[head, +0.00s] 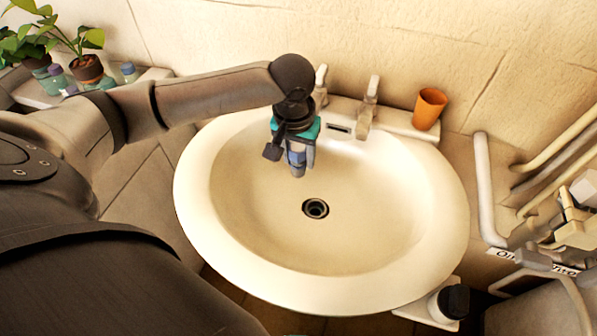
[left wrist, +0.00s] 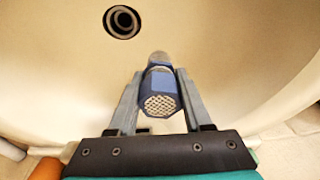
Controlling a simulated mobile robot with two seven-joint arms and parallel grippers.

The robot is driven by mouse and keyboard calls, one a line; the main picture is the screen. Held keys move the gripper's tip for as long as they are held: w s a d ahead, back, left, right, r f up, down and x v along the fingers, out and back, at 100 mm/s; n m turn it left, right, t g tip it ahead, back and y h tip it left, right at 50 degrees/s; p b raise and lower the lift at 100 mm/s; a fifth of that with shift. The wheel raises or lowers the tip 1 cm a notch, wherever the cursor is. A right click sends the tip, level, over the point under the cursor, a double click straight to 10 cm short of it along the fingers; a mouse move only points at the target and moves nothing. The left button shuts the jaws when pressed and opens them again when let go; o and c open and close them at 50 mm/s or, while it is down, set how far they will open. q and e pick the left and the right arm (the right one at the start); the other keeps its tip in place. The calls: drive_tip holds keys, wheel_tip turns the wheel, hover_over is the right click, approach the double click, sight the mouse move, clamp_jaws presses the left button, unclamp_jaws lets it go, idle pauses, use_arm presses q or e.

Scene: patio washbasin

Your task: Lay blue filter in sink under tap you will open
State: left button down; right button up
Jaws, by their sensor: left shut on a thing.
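The blue filter (left wrist: 161,92) is a small cylinder with a mesh end facing the wrist camera. My left gripper (left wrist: 154,100) is shut on it, one finger on each side. In the head view my left gripper (head: 297,162) hangs over the back left part of the white sink (head: 230,262), with the blue filter (head: 296,158) partly hidden between its fingers. Two taps stand on the back rim: a left tap (head: 320,85), partly hidden by my arm, and a right tap (head: 368,108). My right gripper is not in view.
An orange cup (head: 429,108) stands on the back right rim. Potted plants (head: 88,70) and small bottles are at the back left. Pipes (head: 484,190) run along the right side. A dark-capped bottle (head: 449,303) sits below the front right rim. The basin's middle and right are clear.

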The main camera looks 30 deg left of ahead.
sight(299, 171)
use_arm(q)
wheel_tip(299, 171, down, 5)
drive_tip(key=shift+f+b, duration=0.1)
drive_tip(key=shift+b, duration=0.65)
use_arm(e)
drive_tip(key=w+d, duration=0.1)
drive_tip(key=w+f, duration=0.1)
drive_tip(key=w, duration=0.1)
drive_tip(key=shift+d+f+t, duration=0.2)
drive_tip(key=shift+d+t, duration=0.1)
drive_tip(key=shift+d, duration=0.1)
use_arm(q)
drive_tip(key=c, duration=0.7)
unclamp_jaws()
drive_tip(key=o, duration=0.4)
drive_tip(key=shift+c, duration=0.2)
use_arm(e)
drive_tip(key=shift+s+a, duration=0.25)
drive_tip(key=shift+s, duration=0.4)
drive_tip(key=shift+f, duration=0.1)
